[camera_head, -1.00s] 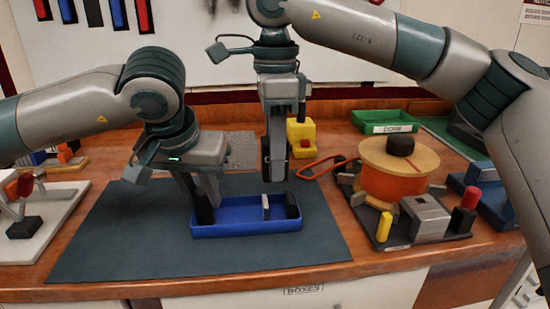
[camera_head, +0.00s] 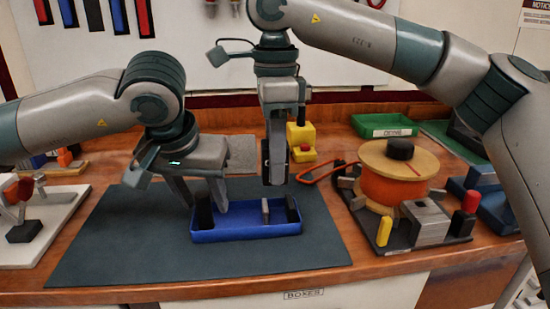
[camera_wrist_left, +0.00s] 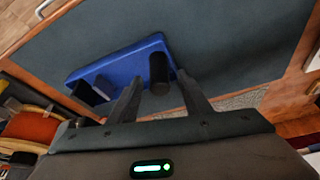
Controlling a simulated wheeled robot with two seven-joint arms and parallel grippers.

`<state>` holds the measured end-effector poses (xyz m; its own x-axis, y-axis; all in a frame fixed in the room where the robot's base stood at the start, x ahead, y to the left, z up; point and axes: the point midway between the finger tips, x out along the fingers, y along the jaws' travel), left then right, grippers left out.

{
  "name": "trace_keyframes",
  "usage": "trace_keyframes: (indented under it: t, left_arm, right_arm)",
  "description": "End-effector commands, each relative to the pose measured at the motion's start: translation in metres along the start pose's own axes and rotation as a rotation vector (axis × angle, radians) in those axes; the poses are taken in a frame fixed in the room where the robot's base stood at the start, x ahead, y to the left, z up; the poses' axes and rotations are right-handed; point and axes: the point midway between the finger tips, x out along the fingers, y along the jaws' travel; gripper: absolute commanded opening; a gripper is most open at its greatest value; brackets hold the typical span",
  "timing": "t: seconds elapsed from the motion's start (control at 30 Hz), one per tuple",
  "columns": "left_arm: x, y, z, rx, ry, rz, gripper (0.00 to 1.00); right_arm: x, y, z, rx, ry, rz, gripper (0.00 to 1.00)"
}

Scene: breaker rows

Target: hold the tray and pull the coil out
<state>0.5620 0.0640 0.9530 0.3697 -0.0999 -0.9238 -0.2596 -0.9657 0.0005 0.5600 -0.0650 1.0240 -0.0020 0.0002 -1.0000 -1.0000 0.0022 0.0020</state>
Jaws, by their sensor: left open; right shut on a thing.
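The blue tray (camera_head: 246,235) lies on the dark mat with a black upright post (camera_head: 204,214) at its left end; tray (camera_wrist_left: 118,64) and post (camera_wrist_left: 159,72) also show in the left wrist view. My left gripper (camera_head: 206,203) is open, its fingers on either side of that post. A small grey upright piece (camera_head: 265,211) and another black post (camera_head: 292,213) stand in the tray's right part. My right gripper (camera_head: 277,182) is above the tray's right part, shut on a dark thing that its fingers mostly hide. I cannot tell whether this is the coil.
A green bin (camera_head: 384,127) and yellow box (camera_head: 301,141) are behind. The mat's (camera_head: 120,235) left part is clear.

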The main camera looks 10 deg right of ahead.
Motion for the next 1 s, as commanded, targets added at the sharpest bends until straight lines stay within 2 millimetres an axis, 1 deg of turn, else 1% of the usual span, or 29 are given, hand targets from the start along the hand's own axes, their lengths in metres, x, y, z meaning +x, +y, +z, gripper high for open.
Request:
trace_keyframes:
  t: [0.17,0.27,0.37,0.47,0.8,0.9,1.0]
  left_arm:
    - [-0.003,0.000,0.000,0.000,0.000,0.000,0.44]
    - [-0.010,0.000,-0.001,0.000,0.001,0.000,0.44]
    - [-0.021,0.000,-0.001,0.000,0.002,0.000,0.44]
    - [-0.036,0.000,-0.001,0.000,0.003,0.000,0.44]
    - [-0.094,0.000,-0.001,0.000,0.002,0.000,0.44]
    - [-0.107,0.000,-0.001,-0.001,0.001,0.000,0.44]
    - [-0.115,0.000,-0.001,-0.001,0.001,0.000,0.44]
  right_arm:
    - [0.000,0.000,0.000,0.000,0.000,0.000,0.03]
    - [0.000,0.000,0.000,0.000,0.000,0.000,0.03]
    - [0.000,0.000,0.000,0.000,0.000,0.000,0.03]
    - [0.000,0.000,0.000,0.000,0.000,0.000,0.03]
    - [0.000,0.000,0.000,0.000,0.000,0.000,0.03]
    - [0.000,0.000,0.000,0.000,0.000,0.000,0.03]
    - [0.000,0.000,0.000,0.000,0.000,0.000,0.03]
